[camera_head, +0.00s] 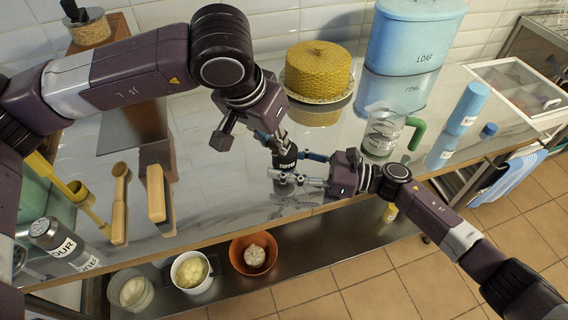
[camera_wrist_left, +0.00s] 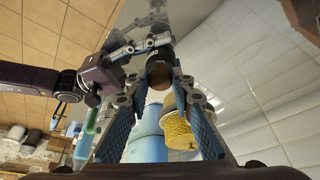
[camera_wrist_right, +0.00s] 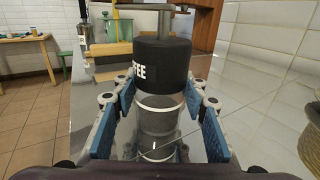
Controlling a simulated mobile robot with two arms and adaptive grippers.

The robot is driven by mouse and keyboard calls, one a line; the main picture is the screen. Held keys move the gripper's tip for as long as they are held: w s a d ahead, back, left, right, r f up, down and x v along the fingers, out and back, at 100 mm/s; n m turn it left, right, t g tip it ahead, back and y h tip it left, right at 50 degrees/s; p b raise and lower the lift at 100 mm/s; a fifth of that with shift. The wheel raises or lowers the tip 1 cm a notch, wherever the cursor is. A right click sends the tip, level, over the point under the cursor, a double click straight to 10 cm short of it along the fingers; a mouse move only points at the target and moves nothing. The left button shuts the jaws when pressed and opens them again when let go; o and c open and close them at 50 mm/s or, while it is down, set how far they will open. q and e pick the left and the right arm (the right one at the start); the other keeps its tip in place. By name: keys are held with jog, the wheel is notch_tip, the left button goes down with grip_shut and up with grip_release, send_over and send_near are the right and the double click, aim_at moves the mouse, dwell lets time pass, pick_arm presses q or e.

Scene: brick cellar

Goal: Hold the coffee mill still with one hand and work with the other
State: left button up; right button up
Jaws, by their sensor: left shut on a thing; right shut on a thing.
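The coffee mill (camera_head: 287,158) stands upright on the shiny worktop, near its front edge. In the right wrist view its black body (camera_wrist_right: 161,62) carries white lettering, and a metal crank (camera_wrist_right: 165,7) shows on top. My right gripper (camera_head: 289,166) is shut around the mill's body from the right; its fingers lie on both sides of it in the right wrist view. My left gripper (camera_head: 272,139) reaches down from above left and is shut at the mill's crank end. In the left wrist view a dark knob (camera_wrist_left: 160,73) sits between its fingers, which partly hide the contact.
A yellow domed cover (camera_head: 318,68), blue bread bin (camera_head: 415,38) and glass jug (camera_head: 382,132) stand behind and right. A blue bottle (camera_head: 468,106) is farther right. A wooden block (camera_head: 156,193) and spoon (camera_head: 118,205) lie left. Bowls (camera_head: 192,271) stand on the lower shelf.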

pick_arm(q)
jog(key=shift+s+d+r, duration=0.1)
jog(key=shift+d+r, duration=0.1)
jog(key=shift+d, duration=0.35)
jog(key=shift+s+d+r, duration=0.1)
jog(key=shift+d+r, duration=0.05)
jog(key=shift+d, duration=0.35)
jog(key=shift+w+r, duration=0.1)
jog(key=shift+w, duration=0.05)
jog(key=shift+w+d+r, duration=0.15)
jog(key=shift+w+d, duration=0.05)
jog(key=shift+d, duration=0.35)
jog(key=shift+w+d+r, duration=0.1)
jog(key=shift+w+d, duration=0.05)
jog(key=shift+d, duration=0.4)
